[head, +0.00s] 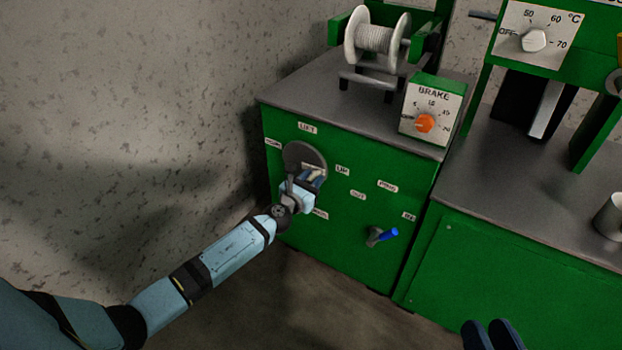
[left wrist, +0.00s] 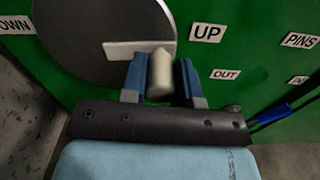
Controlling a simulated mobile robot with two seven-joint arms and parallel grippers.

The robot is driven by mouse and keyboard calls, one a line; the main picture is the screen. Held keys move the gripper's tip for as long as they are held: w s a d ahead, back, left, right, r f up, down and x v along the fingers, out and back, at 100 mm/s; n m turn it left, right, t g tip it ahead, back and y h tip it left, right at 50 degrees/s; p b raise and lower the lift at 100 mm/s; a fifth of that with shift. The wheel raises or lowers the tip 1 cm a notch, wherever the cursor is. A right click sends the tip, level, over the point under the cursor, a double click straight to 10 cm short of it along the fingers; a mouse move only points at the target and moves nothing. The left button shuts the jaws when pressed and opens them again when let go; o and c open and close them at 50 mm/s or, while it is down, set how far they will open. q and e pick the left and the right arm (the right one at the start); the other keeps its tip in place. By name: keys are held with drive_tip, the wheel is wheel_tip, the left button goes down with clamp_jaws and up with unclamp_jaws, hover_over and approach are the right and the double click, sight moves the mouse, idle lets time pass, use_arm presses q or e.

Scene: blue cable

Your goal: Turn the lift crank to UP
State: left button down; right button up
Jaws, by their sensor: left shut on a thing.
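The lift crank is a grey disc (head: 305,158) on the green cabinet front, under a LIFT label (head: 308,128). In the left wrist view the disc (left wrist: 85,35) carries a pale bar (left wrist: 120,49) and a cream handle (left wrist: 160,72). My left gripper (head: 314,178) is shut on this handle, with its blue fingers (left wrist: 160,80) on either side. The handle is at the disc's lower right, just left of and below the UP label (left wrist: 207,33). The DOWN label (left wrist: 14,25) is on the disc's left. My right gripper (head: 492,335) shows only dark fingertips at the bottom edge.
A lever with a blue grip (head: 388,234) sticks out right of and below the crank, near the PINS label (head: 388,186). A brake dial (head: 425,123) and a cable spool (head: 375,40) stand on the cabinet top. A speckled wall (head: 130,90) is at the left.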

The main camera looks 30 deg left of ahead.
use_arm(q)
drive_tip(key=shift+s+d+f+m, duration=0.1)
drive_tip(key=shift+d+f+m, duration=0.05)
drive_tip(key=shift+f+m, duration=0.25)
use_arm(e)
drive_tip(key=shift+f, duration=0.2)
drive_tip(key=shift+r, duration=0.15)
use_arm(q)
drive_tip(key=c, duration=0.9)
unclamp_jaws()
drive_tip(key=shift+o, duration=0.2)
drive_tip(key=shift+r, duration=0.15)
drive_tip(key=shift+s, duration=0.25)
drive_tip(key=s+a+p, duration=0.1)
drive_tip(key=s, duration=1.2)
drive_tip(key=shift+a, duration=0.15)
use_arm(e)
wheel_tip(320, 180, up, 2)
drive_tip(key=shift+r+t, duration=0.2)
drive_tip(key=shift+t, duration=0.2)
use_arm(q)
drive_tip(key=shift+s, duration=0.1)
use_arm(e)
drive_tip(key=shift+d, duration=0.1)
